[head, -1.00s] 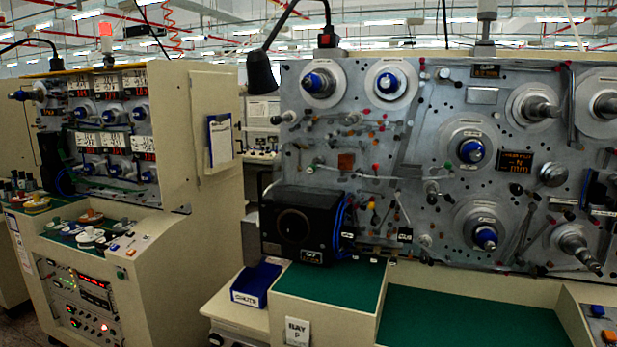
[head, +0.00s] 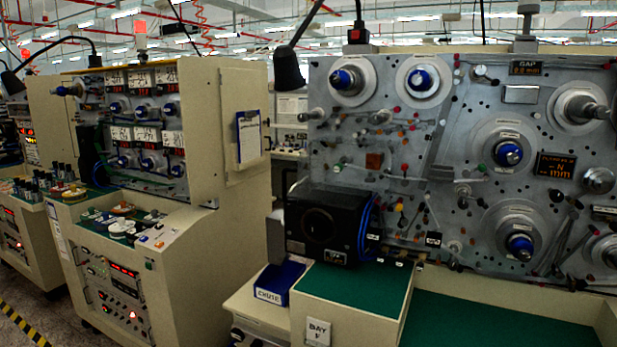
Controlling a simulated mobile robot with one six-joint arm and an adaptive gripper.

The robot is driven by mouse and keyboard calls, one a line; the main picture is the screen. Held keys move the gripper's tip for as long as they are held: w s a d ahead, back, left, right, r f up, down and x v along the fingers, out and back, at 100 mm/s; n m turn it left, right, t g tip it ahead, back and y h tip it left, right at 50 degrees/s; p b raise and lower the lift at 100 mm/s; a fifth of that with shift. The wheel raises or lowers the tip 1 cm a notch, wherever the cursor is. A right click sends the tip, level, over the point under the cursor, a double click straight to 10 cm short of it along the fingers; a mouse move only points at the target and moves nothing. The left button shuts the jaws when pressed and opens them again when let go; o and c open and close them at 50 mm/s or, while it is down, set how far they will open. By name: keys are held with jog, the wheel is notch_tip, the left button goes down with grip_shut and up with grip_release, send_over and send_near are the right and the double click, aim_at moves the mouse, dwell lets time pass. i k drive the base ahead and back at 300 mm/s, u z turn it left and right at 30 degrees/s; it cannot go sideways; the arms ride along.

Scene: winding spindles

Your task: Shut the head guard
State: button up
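My gripper and arm do not show in the head view. A black box-shaped unit (head: 326,226) with a round dark opening in its front stands at the lower left of the large grey winding panel (head: 470,110). It may be the head; I cannot make out a separate guard or tell whether one is open or shut. Blue-hubbed spindles (head: 423,80) and bare metal spindles (head: 590,110) stick out of the panel. Blue wires run down the unit's right side.
A green worktop (head: 480,325) and a raised green-topped block (head: 350,288) lie below the panel. A blue chute bin (head: 278,283) sits left of the block. A black lamp (head: 288,68) hangs at the panel's upper left. Another cream machine (head: 165,265) stands left, beside a striped floor line (head: 22,326).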

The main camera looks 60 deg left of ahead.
aim_at(307, 188)
jog(key=z, duration=0.1)
jog(key=k, duration=1.35)
jog(key=u, duration=4.85)
jog(key=i, duration=0.1)
jog(key=z, duration=3.05)
jog(key=i, duration=0.9)
